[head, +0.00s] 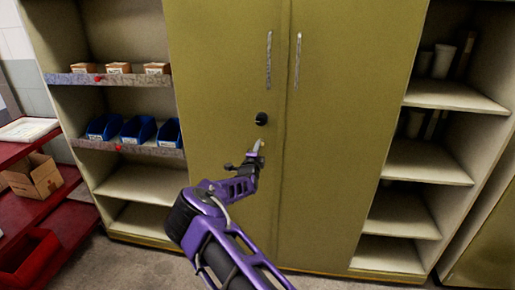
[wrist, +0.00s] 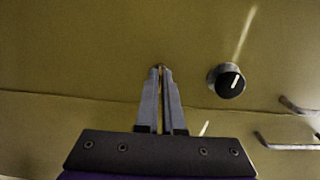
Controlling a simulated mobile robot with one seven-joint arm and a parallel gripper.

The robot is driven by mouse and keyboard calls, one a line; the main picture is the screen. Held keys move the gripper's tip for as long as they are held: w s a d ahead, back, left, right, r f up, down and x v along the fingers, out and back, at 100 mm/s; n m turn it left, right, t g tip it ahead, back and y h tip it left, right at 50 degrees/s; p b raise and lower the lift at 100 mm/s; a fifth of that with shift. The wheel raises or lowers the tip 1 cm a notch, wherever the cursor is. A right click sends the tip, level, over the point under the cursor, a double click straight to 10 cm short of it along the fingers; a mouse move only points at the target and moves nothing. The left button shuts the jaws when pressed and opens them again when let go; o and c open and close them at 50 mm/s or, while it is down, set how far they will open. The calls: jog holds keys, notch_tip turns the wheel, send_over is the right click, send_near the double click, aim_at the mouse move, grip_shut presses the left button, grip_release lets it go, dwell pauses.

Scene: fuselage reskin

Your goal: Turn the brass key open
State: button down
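My gripper (head: 259,145) is at the left door of the olive cabinet, just below a round black knob (head: 261,118). In the wrist view my gripper (wrist: 161,70) has its two grey fingers almost together, with a thin gap, their tips at the door. A tiny brass-brown bit, which looks like the brass key (wrist: 160,66), shows between the tips; the rest of it is hidden by the fingers. The knob (wrist: 228,81) with a white mark is right of the fingertips there, apart from them. In the head view the key cannot be made out.
Two upright handles, left (head: 269,60) and right (head: 297,60), flank the door seam. Both doors are closed. Open shelves with blue bins (head: 138,130) stand left, more shelves (head: 430,162) right. A red rack (head: 75,215) is at far left.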

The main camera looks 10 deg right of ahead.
jog(key=c, duration=1)
grip_release()
jog(key=shift+c, duration=0.2)
jog(key=shift+s, duration=0.1)
jog(key=p+v, duration=0.1)
jog(key=v, duration=1.6)
jog(key=shift+r, duration=0.1)
